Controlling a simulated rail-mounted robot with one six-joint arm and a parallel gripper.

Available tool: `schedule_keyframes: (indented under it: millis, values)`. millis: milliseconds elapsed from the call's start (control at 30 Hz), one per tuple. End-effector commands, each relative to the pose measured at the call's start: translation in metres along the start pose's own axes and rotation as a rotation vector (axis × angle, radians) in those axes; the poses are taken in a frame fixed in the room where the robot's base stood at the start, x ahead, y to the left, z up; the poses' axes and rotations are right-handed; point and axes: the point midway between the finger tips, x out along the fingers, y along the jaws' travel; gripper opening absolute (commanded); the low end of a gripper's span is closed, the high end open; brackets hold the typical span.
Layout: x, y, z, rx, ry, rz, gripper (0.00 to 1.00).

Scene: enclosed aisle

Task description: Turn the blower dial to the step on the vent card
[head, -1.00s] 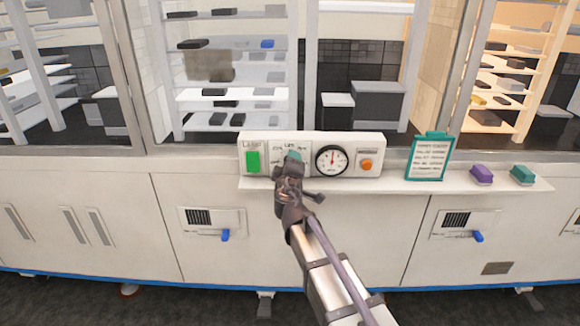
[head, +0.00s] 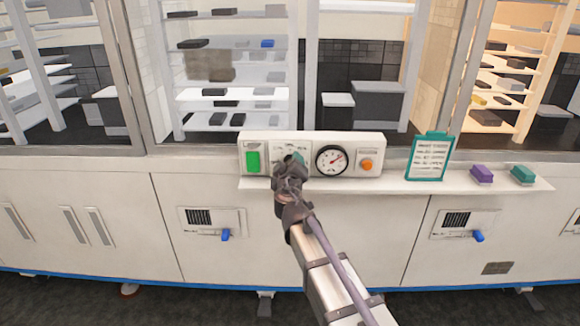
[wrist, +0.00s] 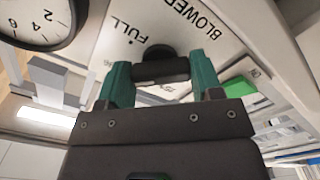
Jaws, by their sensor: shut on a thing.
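The blower dial is a dark knob (wrist: 160,62) on a white panel (head: 205,172) (wrist: 225,20), with "BLOWER" and "FULL" printed beside it in the wrist view. My gripper (wrist: 158,75) has its teal fingers shut on the knob, one on each side. In the head view my gripper (head: 292,160) covers the dial, so its setting is hidden there. The vent card (head: 430,158) is a white sheet on a teal clipboard, upright on the shelf to the right; its lines are too small to read.
A round gauge (head: 331,160) sits right of the dial; its needle points up and right. A green switch (head: 252,161) and an orange button (head: 366,165) flank them. Purple (head: 482,174) and teal (head: 523,175) blocks lie on the shelf. Blue-handled vents (head: 225,235) are below.

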Motion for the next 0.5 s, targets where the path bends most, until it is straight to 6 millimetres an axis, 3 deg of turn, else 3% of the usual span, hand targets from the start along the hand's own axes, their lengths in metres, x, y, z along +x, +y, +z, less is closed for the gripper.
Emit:
schedule_keyframes:
  millis: [167, 200, 433, 500]
  values:
    - [-0.0006, 0.0, 0.0004, -0.001, 0.0, 0.0, 0.36]
    - [-0.0006, 0.0, 0.0004, -0.001, 0.0, 0.0, 0.63]
    - [-0.0003, 0.0, 0.0002, -0.001, 0.0, 0.0, 0.85]
    - [-0.0002, 0.0, 0.0001, -0.002, 0.0, 0.0, 0.85]
